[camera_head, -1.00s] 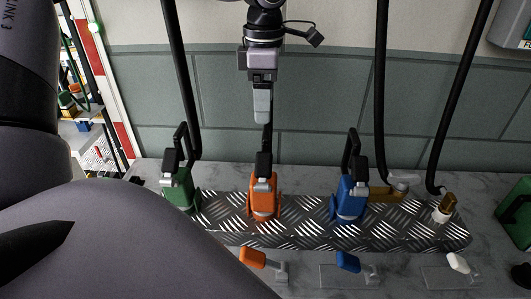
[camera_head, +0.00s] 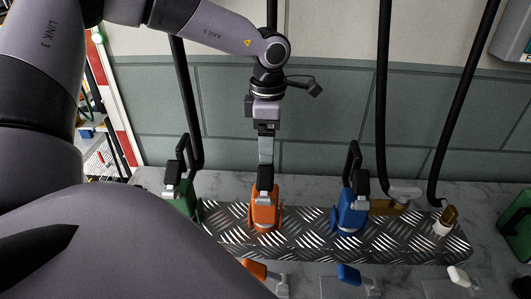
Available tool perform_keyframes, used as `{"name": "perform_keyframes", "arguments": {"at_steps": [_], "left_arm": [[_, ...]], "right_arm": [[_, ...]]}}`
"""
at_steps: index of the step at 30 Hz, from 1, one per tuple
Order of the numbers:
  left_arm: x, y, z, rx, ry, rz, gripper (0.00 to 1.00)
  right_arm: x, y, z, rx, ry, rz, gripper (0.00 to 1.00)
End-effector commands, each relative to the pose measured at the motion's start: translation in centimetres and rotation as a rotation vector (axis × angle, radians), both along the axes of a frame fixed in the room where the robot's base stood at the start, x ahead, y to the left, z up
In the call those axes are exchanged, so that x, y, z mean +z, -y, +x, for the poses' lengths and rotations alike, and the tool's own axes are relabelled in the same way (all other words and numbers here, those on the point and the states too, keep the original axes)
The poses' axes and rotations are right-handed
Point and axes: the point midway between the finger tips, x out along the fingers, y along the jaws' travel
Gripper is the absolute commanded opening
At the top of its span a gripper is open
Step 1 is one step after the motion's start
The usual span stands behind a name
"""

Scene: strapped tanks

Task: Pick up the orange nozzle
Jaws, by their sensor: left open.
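The orange nozzle (camera_head: 264,208) stands upright on the diamond-plate metal shelf (camera_head: 305,228), with a black part on top. My left gripper (camera_head: 266,158) hangs fingers-down from the arm that comes in from the left. It is open and empty. Its fingers are at the top of the orange nozzle's black part and overlap it in the picture; I cannot tell whether they touch. My right gripper is not in view.
A green nozzle (camera_head: 185,202) stands left of the orange one and a blue nozzle (camera_head: 350,212) right of it. A brass-tipped fitting (camera_head: 446,220) is at the right end. Black hoses hang before the tiled wall (camera_head: 330,110). My arm covers the lower left.

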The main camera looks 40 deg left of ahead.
Motion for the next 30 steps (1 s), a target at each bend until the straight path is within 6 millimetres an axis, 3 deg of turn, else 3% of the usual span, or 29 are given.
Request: {"name": "perform_keyframes", "arguments": {"at_steps": [2, 6, 9, 22, 26, 30], "left_arm": [[0.0, 0.0, 0.0, 0.0, 0.0, 0.0, 0.74], [0.0, 0.0, 0.0, 0.0, 0.0, 0.0, 0.29], [0.0, 0.0, 0.0, 0.0, 0.0, 0.0, 0.0], [0.9, 0.0, 0.1, 0.0, 0.005, 0.0, 0.0], [2.3, 0.0, 0.2, 0.001, 0.007, -0.001, 0.0], [5.0, 0.0, 0.2, 0.0, 0.009, 0.001, 0.0]], "right_arm": [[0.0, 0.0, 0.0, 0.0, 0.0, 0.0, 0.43], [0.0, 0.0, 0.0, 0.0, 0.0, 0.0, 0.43], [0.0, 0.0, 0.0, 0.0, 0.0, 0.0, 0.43], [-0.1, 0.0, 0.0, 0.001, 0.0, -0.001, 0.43], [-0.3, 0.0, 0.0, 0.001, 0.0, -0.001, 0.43], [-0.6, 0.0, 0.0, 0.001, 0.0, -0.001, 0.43]]}}
